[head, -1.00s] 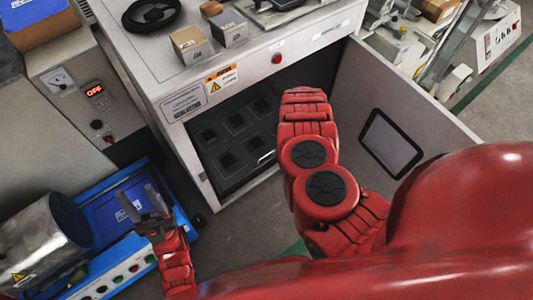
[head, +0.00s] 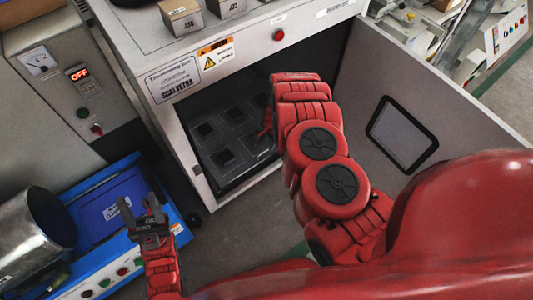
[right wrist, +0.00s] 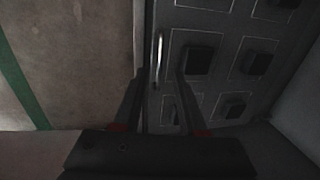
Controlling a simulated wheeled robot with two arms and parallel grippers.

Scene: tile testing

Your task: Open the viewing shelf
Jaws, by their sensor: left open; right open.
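The viewing shelf (head: 228,132) is a dark panel with raised square blocks inside the open cabinet (head: 190,165). It fills much of the right wrist view (right wrist: 215,80), where its pale metal handle (right wrist: 158,58) stands upright in the picture. My right gripper (right wrist: 158,85) is open, one finger on each side of the handle's line in that view. I cannot tell whether the fingers reach around the handle or touch it. In the head view my right arm hides this gripper. My left gripper (head: 140,207) is open and empty above the blue tray unit.
The cabinet door (head: 400,135) stands swung open to the right, beside my right arm. Small boxes (head: 182,16) sit on the cabinet top. A blue machine (head: 100,215) with a metal cylinder (head: 32,232) is at lower left. Grey floor is clear in front of the cabinet.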

